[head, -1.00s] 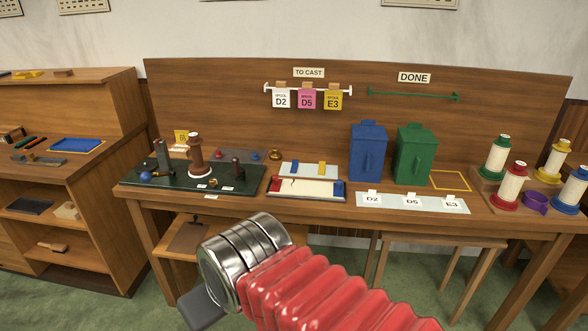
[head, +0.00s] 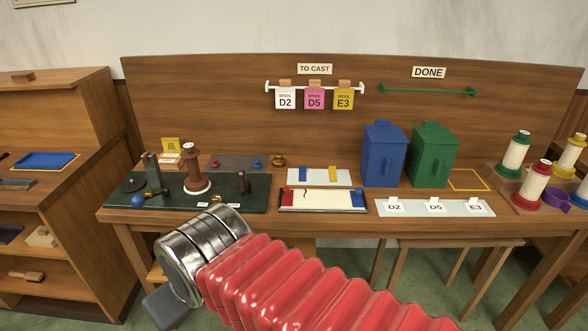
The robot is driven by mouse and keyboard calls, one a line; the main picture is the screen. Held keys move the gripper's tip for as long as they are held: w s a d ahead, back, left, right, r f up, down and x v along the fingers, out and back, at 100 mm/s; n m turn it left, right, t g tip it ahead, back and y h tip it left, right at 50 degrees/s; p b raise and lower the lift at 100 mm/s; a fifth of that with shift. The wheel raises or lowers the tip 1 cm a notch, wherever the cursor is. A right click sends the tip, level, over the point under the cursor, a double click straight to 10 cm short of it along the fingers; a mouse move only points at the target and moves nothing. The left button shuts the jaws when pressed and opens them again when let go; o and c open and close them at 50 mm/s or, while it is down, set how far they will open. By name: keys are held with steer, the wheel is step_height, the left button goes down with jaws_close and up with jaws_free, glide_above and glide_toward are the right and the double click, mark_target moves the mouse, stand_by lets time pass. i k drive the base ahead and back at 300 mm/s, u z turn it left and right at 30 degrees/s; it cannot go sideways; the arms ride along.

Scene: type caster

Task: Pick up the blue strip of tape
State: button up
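The blue strip of tape (head: 303,175) lies on a small pale plate (head: 318,181) towards the back middle of the bench. A yellow strip (head: 332,174) lies on the same plate, to the right of the blue one. My gripper (head: 165,308) shows only as a grey part at the lower left, past the chrome rings of my red arm. It is in front of the bench and well apart from the strip. Its fingers cannot be made out, and I see nothing held.
A white tray (head: 322,208) with red and blue ends lies in front of the plate. Blue (head: 383,158) and green (head: 433,158) canisters stand right. A dark green board (head: 240,204) with a brown spool (head: 196,170) is left. Several thread spools stand far right.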

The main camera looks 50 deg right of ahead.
mark_target(303, 175)
steer(key=z, duration=0.1)
steer(key=i, duration=0.8)
steer(key=z, duration=1)
steer(key=i, duration=0.85)
steer(key=z, duration=0.5)
